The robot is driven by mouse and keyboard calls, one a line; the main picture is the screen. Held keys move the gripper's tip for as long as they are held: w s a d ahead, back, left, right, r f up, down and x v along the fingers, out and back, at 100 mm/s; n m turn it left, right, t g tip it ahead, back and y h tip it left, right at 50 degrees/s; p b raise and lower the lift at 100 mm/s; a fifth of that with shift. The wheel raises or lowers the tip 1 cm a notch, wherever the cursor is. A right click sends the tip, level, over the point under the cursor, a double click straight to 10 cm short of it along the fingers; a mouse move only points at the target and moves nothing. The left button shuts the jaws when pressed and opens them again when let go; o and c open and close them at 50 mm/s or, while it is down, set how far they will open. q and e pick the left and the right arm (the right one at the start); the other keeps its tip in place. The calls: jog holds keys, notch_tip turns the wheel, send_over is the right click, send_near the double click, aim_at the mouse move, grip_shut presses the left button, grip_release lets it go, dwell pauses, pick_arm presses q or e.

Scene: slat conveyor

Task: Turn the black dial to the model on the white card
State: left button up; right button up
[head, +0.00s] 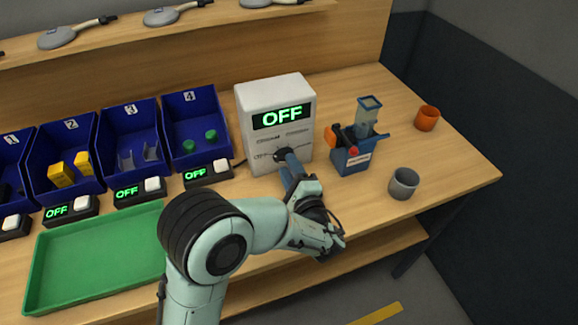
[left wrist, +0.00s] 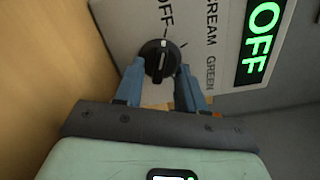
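The black dial (left wrist: 157,60) sits on the front of a white box (head: 275,92) with a green OFF display. In the left wrist view its white mark points up, towards the printed word OFF; CREAM and GREEN are printed to the right. My left gripper (left wrist: 161,72) is open, its two blue fingers at either side of the dial's lower edge; I cannot tell whether they touch it. In the head view my left gripper (head: 284,158) reaches the box front and largely covers the dial. I cannot make out a white card. My right gripper is not in view.
Right of the box stand a blue device (head: 352,157), a grey cup (head: 403,184) and an orange cup (head: 427,118). Several blue numbered bins, small OFF displays and a green tray (head: 95,262) are at the left. The table's right end is partly clear.

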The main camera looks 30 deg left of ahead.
pick_arm(q)
jog(key=shift+w+a, duration=0.25)
grip_shut()
jog(key=shift+m, duration=0.3)
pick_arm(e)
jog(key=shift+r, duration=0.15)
pick_arm(q)
jog(key=m+p, duration=0.3)
jog(key=m, duration=0.1)
jog(key=shift+r, duration=0.15)
jog(key=shift+m+p, duration=1.4)
jog(key=shift+m, duration=0.7)
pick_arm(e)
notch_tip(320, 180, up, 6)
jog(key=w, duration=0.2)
